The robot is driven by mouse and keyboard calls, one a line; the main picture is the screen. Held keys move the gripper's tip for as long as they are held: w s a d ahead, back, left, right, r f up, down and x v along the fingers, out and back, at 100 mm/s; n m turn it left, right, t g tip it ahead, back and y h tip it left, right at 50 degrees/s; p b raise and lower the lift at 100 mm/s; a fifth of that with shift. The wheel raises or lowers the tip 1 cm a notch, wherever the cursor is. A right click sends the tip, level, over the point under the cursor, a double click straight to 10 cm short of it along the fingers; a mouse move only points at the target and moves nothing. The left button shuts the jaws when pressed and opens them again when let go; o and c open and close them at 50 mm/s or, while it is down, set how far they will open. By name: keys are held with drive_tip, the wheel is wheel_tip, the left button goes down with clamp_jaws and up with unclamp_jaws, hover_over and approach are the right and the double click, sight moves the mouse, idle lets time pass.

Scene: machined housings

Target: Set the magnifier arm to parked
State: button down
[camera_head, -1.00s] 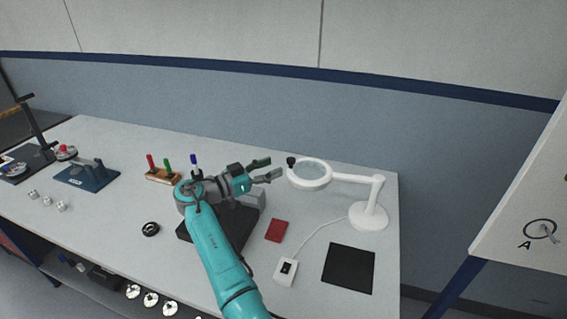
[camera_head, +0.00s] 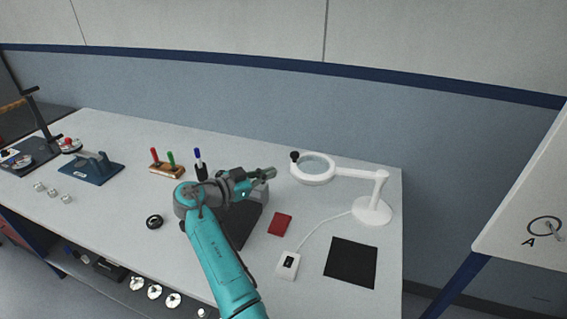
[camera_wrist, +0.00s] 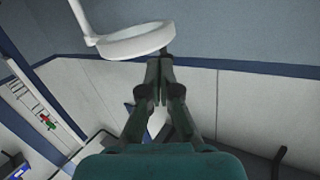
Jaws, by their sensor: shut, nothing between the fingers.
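The white magnifier arm (camera_head: 352,173) runs from an upright post on a round white base (camera_head: 372,211) at the right of the table. Its ring-shaped lens head (camera_head: 312,169) points left, with a black knob (camera_head: 295,157) on its left rim. My gripper (camera_head: 270,174) is shut and empty, just left of the ring and apart from it in the head view. In the wrist view the ring (camera_wrist: 137,42) is at the top, and the shut fingertips (camera_wrist: 158,62) are close below it, near the dark knob (camera_wrist: 166,51); whether they touch I cannot tell.
A red pad (camera_head: 280,223), a white switch box (camera_head: 288,264) with a cable and a black mat (camera_head: 351,262) lie in front of the lamp. A marker holder (camera_head: 167,171) and a blue fixture (camera_head: 91,168) stand to the left. A whiteboard (camera_head: 520,215) is at the right.

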wheel_tip(320, 180, down, 2)
drive_tip(key=d+m+t+y, duration=0.1)
drive_tip(key=d+m+y, duration=0.1)
drive_tip(key=d+y, duration=0.1)
drive_tip(key=m+t+y, duration=0.4)
drive_tip(key=t+y, duration=0.1)
drive_tip(key=y, duration=0.4)
approach(296, 154)
drive_tip(key=w, duration=0.3)
drive_tip(key=w+f, duration=0.1)
drive_tip(key=w, duration=0.2)
drive_tip(key=shift+w+f, duration=0.2)
drive_tip(key=shift+w, duration=0.1)
drive_tip(key=w, duration=0.3)
drive_tip(key=shift+d, duration=0.25)
drive_tip(key=shift+w+r, duration=0.15)
drive_tip(key=shift+w, duration=0.05)
